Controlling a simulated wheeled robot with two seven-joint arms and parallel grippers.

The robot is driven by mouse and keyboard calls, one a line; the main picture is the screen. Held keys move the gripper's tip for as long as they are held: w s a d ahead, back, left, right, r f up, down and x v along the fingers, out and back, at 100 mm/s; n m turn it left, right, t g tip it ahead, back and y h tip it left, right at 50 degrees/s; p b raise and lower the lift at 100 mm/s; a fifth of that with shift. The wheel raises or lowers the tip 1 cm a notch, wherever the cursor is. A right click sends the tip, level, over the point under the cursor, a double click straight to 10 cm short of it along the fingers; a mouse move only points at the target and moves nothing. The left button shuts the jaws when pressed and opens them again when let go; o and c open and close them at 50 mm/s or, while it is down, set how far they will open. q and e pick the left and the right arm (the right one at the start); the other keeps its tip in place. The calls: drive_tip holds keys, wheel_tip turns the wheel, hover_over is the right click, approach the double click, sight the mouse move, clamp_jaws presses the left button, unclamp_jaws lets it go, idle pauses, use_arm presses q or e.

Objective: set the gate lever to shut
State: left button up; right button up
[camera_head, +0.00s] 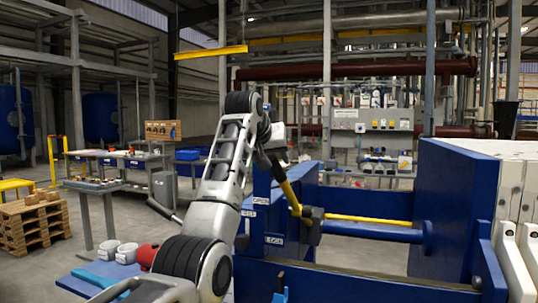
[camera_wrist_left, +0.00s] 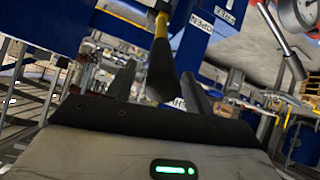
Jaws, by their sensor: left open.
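The gate lever (camera_head: 290,195) is a yellow bar on the blue press frame, leaning up and left from a dark block. In the left wrist view its dark grip (camera_wrist_left: 160,78) hangs down from the yellow shaft. My left gripper (camera_wrist_left: 157,88) is open, with one dark finger on each side of the grip; I cannot tell whether either touches it. In the head view my left gripper (camera_head: 273,158) is small and dark at the lever's upper end. Labels OPEN (camera_wrist_left: 201,26) and FREE (camera_wrist_left: 225,15) show; a third, starting "SH" (camera_wrist_left: 179,104), is partly hidden by a finger.
The blue press frame (camera_head: 365,283) fills the lower right, with a yellow rod (camera_head: 370,220) beside the lever's block. White plates (camera_head: 515,255) stand at the far right. Workbenches and pipes lie behind.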

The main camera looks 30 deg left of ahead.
use_arm(q)
drive_tip(key=shift+s+r, duration=0.1)
drive_tip(key=shift+s, duration=0.1)
drive_tip(key=b+v, duration=0.5)
drive_tip(key=v, duration=1)
drive_tip(key=shift+s, duration=0.2)
use_arm(e)
drive_tip(key=shift+w+a+f, duration=0.15)
drive_tip(key=shift+a+f, duration=0.1)
drive_tip(key=shift+f, duration=0.35)
drive_tip(key=shift+w+a+f, duration=0.1)
drive_tip(key=shift+a+f, duration=0.1)
drive_tip(key=shift+f, duration=0.35)
use_arm(q)
drive_tip(key=shift+d, duration=0.15)
